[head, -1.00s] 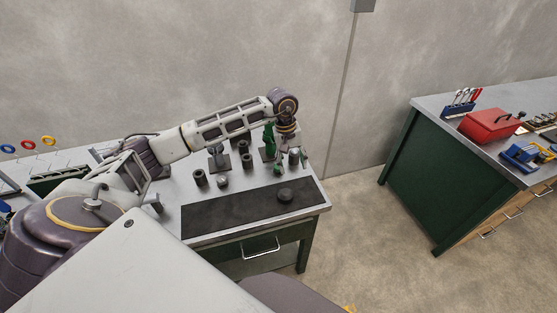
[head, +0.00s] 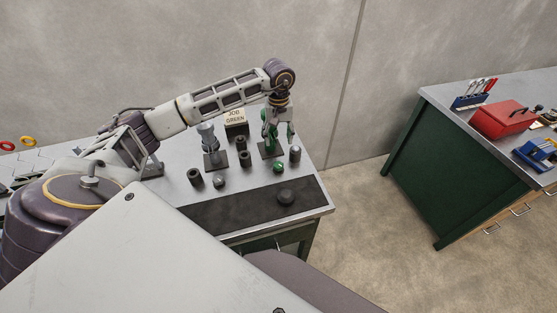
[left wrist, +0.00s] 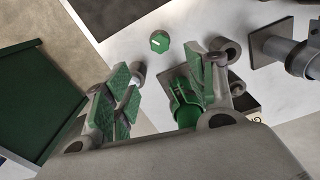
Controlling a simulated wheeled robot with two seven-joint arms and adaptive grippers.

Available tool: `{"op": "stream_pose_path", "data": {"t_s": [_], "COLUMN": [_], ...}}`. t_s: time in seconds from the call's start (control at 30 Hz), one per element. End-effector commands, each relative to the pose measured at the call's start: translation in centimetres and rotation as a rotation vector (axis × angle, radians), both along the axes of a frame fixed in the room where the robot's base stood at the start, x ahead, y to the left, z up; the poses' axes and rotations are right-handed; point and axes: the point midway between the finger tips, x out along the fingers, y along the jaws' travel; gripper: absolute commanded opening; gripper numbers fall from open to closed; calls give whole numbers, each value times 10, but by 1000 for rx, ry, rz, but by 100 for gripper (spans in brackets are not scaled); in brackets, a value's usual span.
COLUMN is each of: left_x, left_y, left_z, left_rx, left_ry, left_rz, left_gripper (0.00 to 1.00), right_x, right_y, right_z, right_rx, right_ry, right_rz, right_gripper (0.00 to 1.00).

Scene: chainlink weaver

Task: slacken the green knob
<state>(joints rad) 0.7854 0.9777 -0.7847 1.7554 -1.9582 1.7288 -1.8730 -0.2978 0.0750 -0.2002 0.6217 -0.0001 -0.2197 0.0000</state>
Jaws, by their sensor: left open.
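A small round green knob (head: 278,168) sits on the grey bench top behind the black mat. In the left wrist view the green knob (left wrist: 159,41) shows a white line on its face, beyond my fingertips. My left gripper (head: 278,126) is open above the back right of the bench, over a green stand (head: 268,153). In the left wrist view the left gripper (left wrist: 168,70) has its two green-padded fingers spread, with nothing seen held. A green cylindrical part (left wrist: 186,108) lies beside the right-hand finger there. My right gripper is not in view.
A sign reading JOB GREEN (head: 236,117) stands at the back. Several dark cylinders, one a dark sleeve (head: 194,177), and a grey post on a square base (head: 211,158) stand left of the knob.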

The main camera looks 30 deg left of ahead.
Motion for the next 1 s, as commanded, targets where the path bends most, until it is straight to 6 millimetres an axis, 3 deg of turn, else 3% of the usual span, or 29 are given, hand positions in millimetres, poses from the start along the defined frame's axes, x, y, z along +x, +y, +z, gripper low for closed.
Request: {"op": "stream_pose_path", "data": {"t_s": [0.47, 1.0], "left_x": [0, -1], "left_y": [0, 0], "left_z": [-11, -77], "left_rx": [-1, 0], "left_ry": [2, 4], "left_rz": [1, 0], "left_gripper": [56, 56], "right_x": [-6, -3], "right_y": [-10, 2], "right_z": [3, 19], "right_rx": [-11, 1], "right_ry": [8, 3], "right_rz": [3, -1], "right_gripper": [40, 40]}}
